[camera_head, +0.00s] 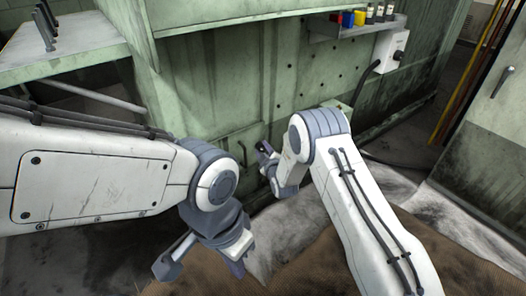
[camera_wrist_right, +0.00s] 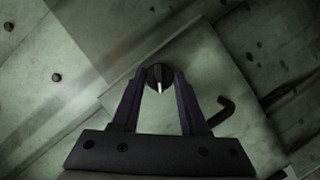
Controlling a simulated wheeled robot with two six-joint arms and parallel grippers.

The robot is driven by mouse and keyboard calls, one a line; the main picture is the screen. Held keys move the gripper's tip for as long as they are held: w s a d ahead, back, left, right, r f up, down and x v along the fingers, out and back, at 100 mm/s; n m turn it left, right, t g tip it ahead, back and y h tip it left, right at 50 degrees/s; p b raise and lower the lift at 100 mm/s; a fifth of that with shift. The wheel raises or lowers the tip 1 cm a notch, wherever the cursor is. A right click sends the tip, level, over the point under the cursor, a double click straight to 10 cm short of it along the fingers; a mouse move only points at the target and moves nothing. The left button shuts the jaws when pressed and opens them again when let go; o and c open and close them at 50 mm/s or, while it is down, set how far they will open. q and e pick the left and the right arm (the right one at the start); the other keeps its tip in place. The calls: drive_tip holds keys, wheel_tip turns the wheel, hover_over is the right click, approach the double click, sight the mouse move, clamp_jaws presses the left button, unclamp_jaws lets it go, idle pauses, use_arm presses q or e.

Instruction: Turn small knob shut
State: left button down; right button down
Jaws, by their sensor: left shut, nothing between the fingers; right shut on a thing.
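The small knob (camera_wrist_right: 157,77) is dark and round with a pale pointer mark, seen in the right wrist view on a flat green panel (camera_wrist_right: 175,120). My right gripper (camera_wrist_right: 159,74) is shut on the knob, one finger at each side of it. In the head view my right gripper (camera_head: 268,158) is at the lower front of the green machine, and I cannot clearly make out the knob there. My left gripper (camera_head: 204,264) is low in front of the machine, apart from it, shut and empty.
A dark bent handle (camera_wrist_right: 224,110) is right of the knob in the wrist view. The green machine (camera_head: 290,75) carries a shelf (camera_head: 325,30) with coloured blocks and small bottles, and a control box (camera_head: 391,50) with a cable.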

drive_tip(key=n, duration=0.1)
drive_tip(key=n+t, duration=0.1)
drive_tip(key=n, duration=0.1)
drive_tip(key=n+t+b, duration=0.1)
drive_tip(key=n, duration=0.1)
drive_tip(key=shift+a+f, duration=0.1)
drive_tip(key=shift+f, duration=0.15)
drive_tip(key=shift+n, duration=0.3)
drive_tip(key=shift+c, duration=2.1)
unclamp_jaws()
drive_tip(key=shift+s, duration=0.1)
